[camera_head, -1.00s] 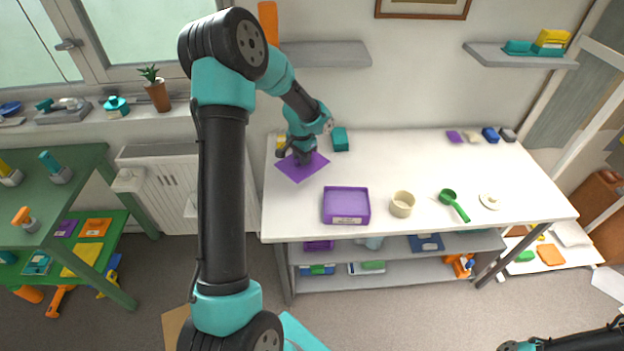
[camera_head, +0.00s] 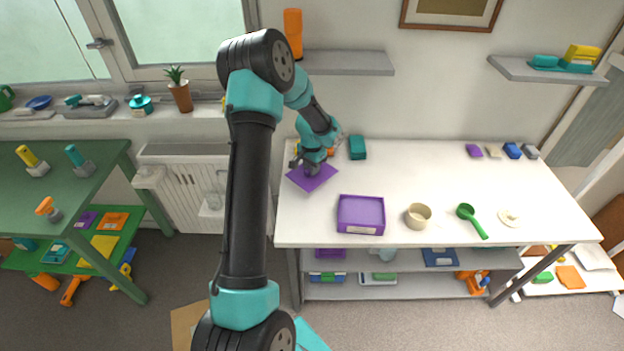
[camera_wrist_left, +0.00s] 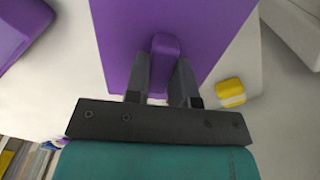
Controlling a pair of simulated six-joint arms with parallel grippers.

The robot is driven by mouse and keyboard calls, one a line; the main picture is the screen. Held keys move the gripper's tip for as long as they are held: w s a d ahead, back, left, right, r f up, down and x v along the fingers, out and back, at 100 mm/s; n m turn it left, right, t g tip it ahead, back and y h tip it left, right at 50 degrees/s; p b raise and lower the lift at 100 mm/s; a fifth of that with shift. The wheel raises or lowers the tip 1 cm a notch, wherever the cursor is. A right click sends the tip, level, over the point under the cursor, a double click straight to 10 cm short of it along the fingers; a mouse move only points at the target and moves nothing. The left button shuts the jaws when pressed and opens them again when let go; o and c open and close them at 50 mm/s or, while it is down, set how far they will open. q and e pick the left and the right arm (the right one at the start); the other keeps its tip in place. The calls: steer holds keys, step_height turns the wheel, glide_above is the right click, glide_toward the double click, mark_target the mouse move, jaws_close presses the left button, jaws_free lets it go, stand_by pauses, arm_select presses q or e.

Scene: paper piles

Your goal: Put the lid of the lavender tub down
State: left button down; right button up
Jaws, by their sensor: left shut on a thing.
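The lavender tub (camera_head: 361,226) is an open, shallow purple box with a pale label, near the front edge of the white table. A corner of it shows at the upper left of the left wrist view (camera_wrist_left: 18,28). Its lid (camera_head: 316,182) is a flat purple square at the table's left end, behind and left of the tub. My left gripper (camera_head: 311,169) is shut on the lid's raised purple handle (camera_wrist_left: 165,47). I cannot tell whether the lid touches the table. My right gripper is not in view.
A teal box (camera_head: 357,148) stands right of the lid, and a yellow object (camera_wrist_left: 230,92) is close to its edge. A beige cup (camera_head: 418,216), a green ladle (camera_head: 472,220) and a white disc (camera_head: 510,218) lie right of the tub. The table's middle (camera_head: 430,175) is clear.

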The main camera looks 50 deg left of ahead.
mark_target(312, 178)
arm_select(q)
steer(key=shift+f, duration=0.8)
steer(key=shift+f, duration=1.85)
steer(key=shift+f, duration=0.1)
steer(key=c, duration=1)
jaws_free()
step_height(312, 178, up, 12)
steer(key=shift+r, duration=0.1)
